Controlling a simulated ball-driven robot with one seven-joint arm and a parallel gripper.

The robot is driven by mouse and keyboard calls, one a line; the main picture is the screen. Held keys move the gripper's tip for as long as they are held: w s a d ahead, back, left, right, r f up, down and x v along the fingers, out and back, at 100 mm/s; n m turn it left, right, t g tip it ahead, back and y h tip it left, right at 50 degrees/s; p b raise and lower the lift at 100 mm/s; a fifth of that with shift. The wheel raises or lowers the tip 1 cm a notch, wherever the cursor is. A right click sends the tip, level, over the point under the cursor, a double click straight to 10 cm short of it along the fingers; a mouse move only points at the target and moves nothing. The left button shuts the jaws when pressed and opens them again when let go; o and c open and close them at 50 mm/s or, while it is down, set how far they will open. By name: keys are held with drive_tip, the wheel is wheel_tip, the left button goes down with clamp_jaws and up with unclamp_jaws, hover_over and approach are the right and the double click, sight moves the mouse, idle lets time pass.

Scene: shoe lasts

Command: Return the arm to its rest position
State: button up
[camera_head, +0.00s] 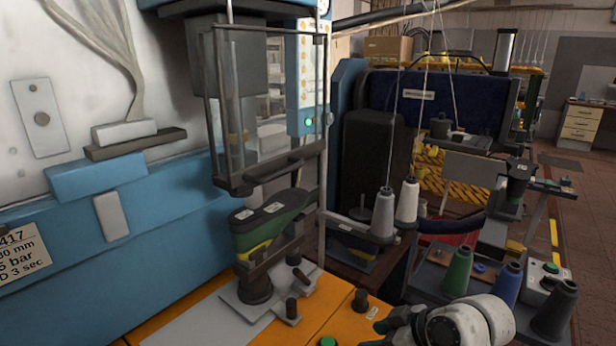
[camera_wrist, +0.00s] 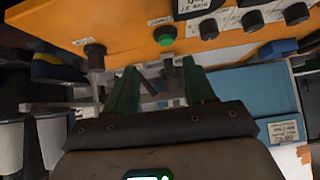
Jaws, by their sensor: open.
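My gripper (camera_wrist: 160,85) shows in the wrist view with its two green fingers apart and nothing held between them. Beyond the fingers are grey metal parts and the orange machine top. A green and yellow shoe last (camera_head: 268,222) sits on a dark post on the blue and orange machine, below a clear guard. My arm is apart from it, to the lower right.
The orange machine top (camera_head: 335,315) with a green button (camera_head: 328,341) is beside my arm. Thread cones stand close by: grey (camera_head: 384,215), white (camera_head: 407,200), green (camera_head: 457,270), blue (camera_head: 507,284) and dark (camera_head: 555,310). Open brick-coloured floor (camera_head: 585,230) shows at the far right.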

drive_tip(key=s+d+f+m+g+h, duration=0.1)
drive_tip(key=s+d+f+m+h, duration=0.15)
drive_tip(key=s+f, duration=0.55)
drive_tip(key=s+d+f+m+g+h, duration=0.1)
drive_tip(key=s+d+f+m, duration=0.3)
drive_tip(key=s, duration=0.6)
drive_tip(key=s+d+f+m+g+h, duration=0.1)
drive_tip(key=s+d+m, duration=0.1)
drive_tip(key=s, duration=0.7)
drive_tip(key=s+d+f+m+g+h, duration=0.1)
drive_tip(key=s+d+f+m+h, duration=0.1)
drive_tip(key=s+d, duration=0.3)
drive_tip(key=s, duration=0.4)
drive_tip(key=shift+d+f+g, duration=0.2)
drive_tip(key=shift+f+g, duration=0.1)
drive_tip(key=shift+w+h, duration=0.1)
drive_tip(key=shift+h, duration=0.15)
drive_tip(key=shift+c, duration=0.4)
